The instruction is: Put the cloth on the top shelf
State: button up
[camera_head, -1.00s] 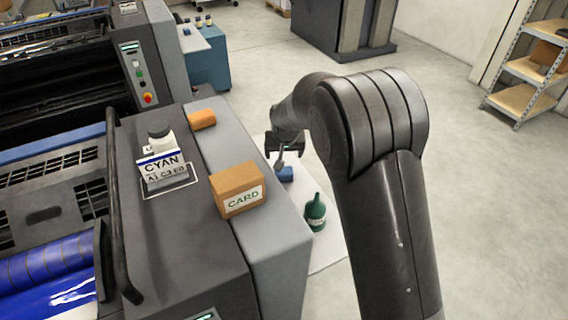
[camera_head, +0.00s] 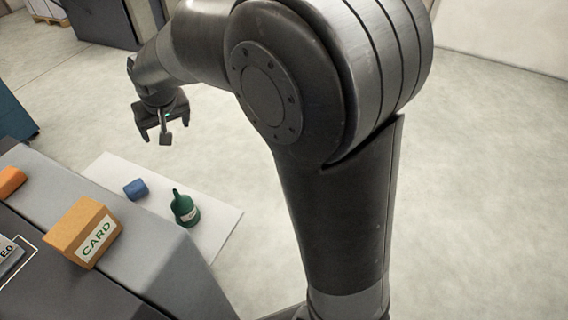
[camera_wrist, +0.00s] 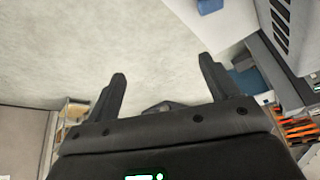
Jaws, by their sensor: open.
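A small orange block-like thing (camera_head: 12,180), whose material I cannot tell, sits on the grey machine ledge at the left. My gripper (camera_head: 162,138) is open and empty, above the floor beyond the blue bundle and apart from it. In the wrist view its fingers (camera_wrist: 162,70) are spread with only floor between them. The shelf rack is out of the head view; a shelf-like unit (camera_wrist: 75,112) shows partly at left in the wrist view.
A box marked CARD (camera_head: 86,232) sits on the machine ledge (camera_head: 160,265). A dark cabinet (camera_head: 105,22) stands at the back. The floor at right is clear.

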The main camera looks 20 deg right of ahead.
jog(key=s+d+r+m, duration=0.1)
jog(key=s+d+r, duration=0.2)
jog(key=s+d, duration=0.35)
jog(key=s+d+r+m, duration=0.1)
jog(key=s+d+r, duration=0.3)
jog(key=s+d, duration=0.65)
jog(key=s, duration=0.2)
jog(key=s+d+f+t+h, duration=0.1)
jog(key=s+d, duration=0.3)
jog(key=s, duration=0.3)
jog(key=shift+s+f+m+h, duration=0.2)
jog(key=shift+s+m+h, duration=0.1)
jog(key=shift+m, duration=0.1)
jog(key=shift+o, duration=0.3)
jog(key=shift+d, duration=0.1)
